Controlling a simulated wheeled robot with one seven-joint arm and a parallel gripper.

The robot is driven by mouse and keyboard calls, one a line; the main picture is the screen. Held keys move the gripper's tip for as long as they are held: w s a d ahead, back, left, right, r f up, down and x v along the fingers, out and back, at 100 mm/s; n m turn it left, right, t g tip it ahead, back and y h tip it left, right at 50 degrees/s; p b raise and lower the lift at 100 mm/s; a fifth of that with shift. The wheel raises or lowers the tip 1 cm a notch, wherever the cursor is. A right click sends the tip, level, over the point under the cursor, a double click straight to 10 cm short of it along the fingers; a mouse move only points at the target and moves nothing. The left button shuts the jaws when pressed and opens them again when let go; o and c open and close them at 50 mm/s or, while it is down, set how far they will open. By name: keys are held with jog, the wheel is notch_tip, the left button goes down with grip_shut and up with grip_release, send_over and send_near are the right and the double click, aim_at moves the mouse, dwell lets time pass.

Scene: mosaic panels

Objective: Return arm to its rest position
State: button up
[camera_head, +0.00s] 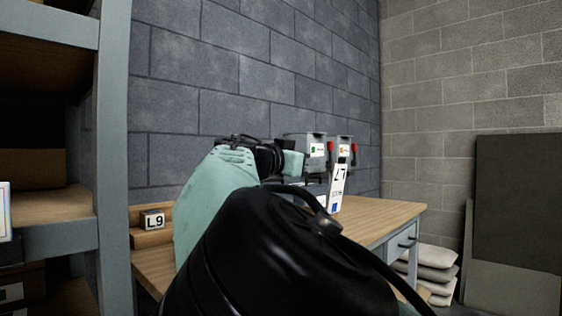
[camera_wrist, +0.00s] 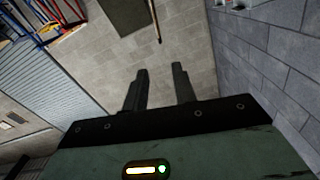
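My arm, mint green and black, reaches forward over the wooden workbench (camera_head: 385,215) in the head view and hides much of its top. In the wrist view my gripper (camera_wrist: 161,72) shows two dark fingers standing apart with nothing between them. The gripper points toward a grey block wall and a dark panel. In the head view the fingers are hidden behind my arm or too small to make out.
Two grey switch boxes (camera_head: 306,146) with red levers are at the block wall, beside a white L7 sign (camera_head: 339,186). An L9 label block (camera_head: 153,221) is at left by the shelf rack (camera_head: 112,150). Sacks (camera_head: 434,270) and dark panels (camera_head: 518,200) stand right.

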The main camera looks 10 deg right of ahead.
dwell(0.4)
jog(key=d+f+n+g+y, duration=0.1)
jog(key=d+f+g+y, duration=0.1)
jog(key=d+f, duration=0.5)
jog(key=d+f+n+g+y, duration=0.2)
jog(key=f+y, duration=0.1)
jog(key=f, duration=0.7)
jog(key=s+a+f+n+g+y, duration=0.4)
jog(key=s+f+n+y, duration=0.15)
jog(key=s+f, duration=0.75)
jog(key=s+a+f+n+g+y, duration=0.1)
jog(key=s+a+n+y, duration=0.2)
jog(key=s, duration=0.7)
jog(key=s+a+f+n, duration=0.2)
jog(key=s+a+n, duration=0.25)
jog(key=s, duration=0.45)
jog(key=s+a+f+n+g+y, duration=0.1)
jog(key=s+a+n+y, duration=0.3)
jog(key=s, duration=0.6)
notch_tip(320, 180, up, 23)
jog(key=d+h+p, duration=0.1)
jog(key=h+p, duration=0.1)
jog(key=p, duration=2.1)
jog(key=shift+n, duration=0.4)
